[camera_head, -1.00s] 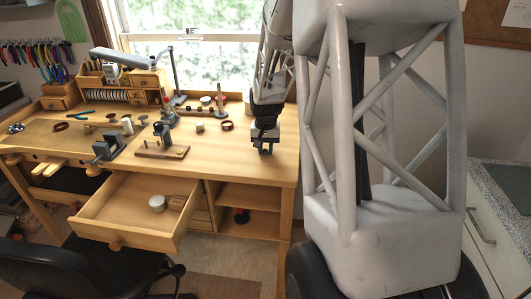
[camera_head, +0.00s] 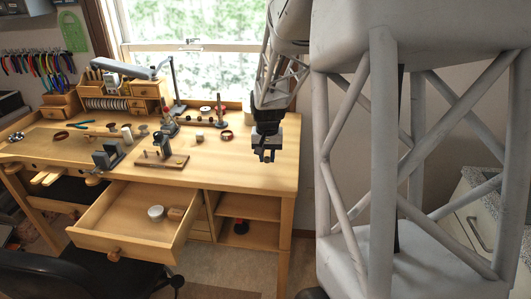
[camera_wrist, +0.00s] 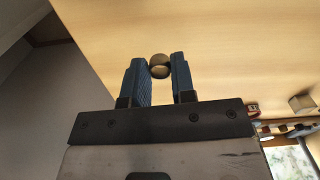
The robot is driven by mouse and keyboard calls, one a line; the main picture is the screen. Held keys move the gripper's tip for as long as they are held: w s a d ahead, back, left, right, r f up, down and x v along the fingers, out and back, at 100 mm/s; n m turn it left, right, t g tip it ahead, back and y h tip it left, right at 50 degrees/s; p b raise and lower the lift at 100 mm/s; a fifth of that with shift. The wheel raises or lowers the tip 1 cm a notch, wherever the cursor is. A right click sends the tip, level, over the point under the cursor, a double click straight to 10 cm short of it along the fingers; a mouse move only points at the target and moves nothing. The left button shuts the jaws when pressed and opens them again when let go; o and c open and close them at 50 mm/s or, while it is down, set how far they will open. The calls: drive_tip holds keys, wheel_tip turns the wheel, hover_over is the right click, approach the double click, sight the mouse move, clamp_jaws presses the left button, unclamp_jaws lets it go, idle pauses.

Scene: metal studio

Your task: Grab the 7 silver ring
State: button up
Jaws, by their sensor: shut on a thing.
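My gripper (camera_wrist: 160,68) shows in the wrist view with two blue ridged fingers. They are shut on a small round silver ring (camera_wrist: 160,64) that sits between the fingertips and looks dull, with a darker lower half. In the head view my gripper (camera_head: 266,157) is over the right end of the wooden workbench (camera_head: 230,173). The ring is too small to make out there, and I cannot tell the exact height above the bench top.
The open drawer (camera_head: 110,222) holds a round tin (camera_head: 156,212). The bench top around my gripper is mostly clear. A black chair (camera_head: 50,270) stands in front.

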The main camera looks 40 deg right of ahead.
drive_tip(key=s+a+r, duration=0.1)
drive_tip(key=s+a, duration=0.4)
drive_tip(key=s, duration=0.5)
drive_tip(key=shift+s+a, duration=0.25)
drive_tip(key=shift+r, duration=0.1)
drive_tip(key=shift+w+a, duration=0.1)
idle(0.5)
